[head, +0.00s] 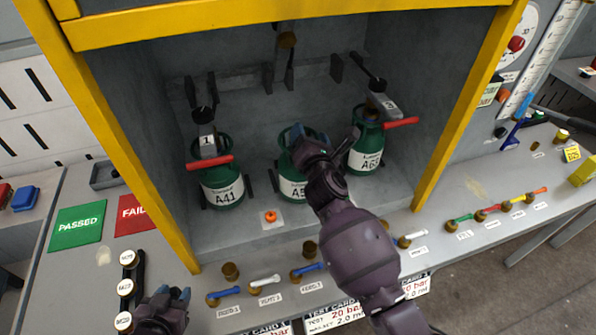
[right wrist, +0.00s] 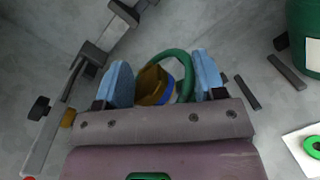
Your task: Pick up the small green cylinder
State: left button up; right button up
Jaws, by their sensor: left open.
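Three small green cylinders stand in the grey bay: A41 (head: 221,186) at left, one with a partly hidden label (head: 293,184) in the middle, and one (head: 366,152) at right. My right gripper (head: 298,136) is at the top of the middle cylinder, and my arm covers part of that cylinder. In the right wrist view, its two blue fingertips (right wrist: 163,82) stand apart on either side of a brass valve (right wrist: 152,86) and a green collar ring (right wrist: 184,62). I cannot tell whether they press on them. My left gripper (head: 168,298) is open and empty, low at the left.
Yellow posts (head: 128,165) frame the bay. Red-handled connectors stand over the left and right cylinders. An orange button (head: 270,216) sits on the bay floor. Several coloured hose fittings (head: 265,281) line the front ledge. Green PASSED (head: 77,228) and red FAILED (head: 137,214) pads lie at left.

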jog(key=shift+d+f, duration=0.15)
jog(key=shift+f, duration=0.1)
grip_shut()
jog(key=shift+r, duration=0.25)
jog(key=shift+r, duration=0.1)
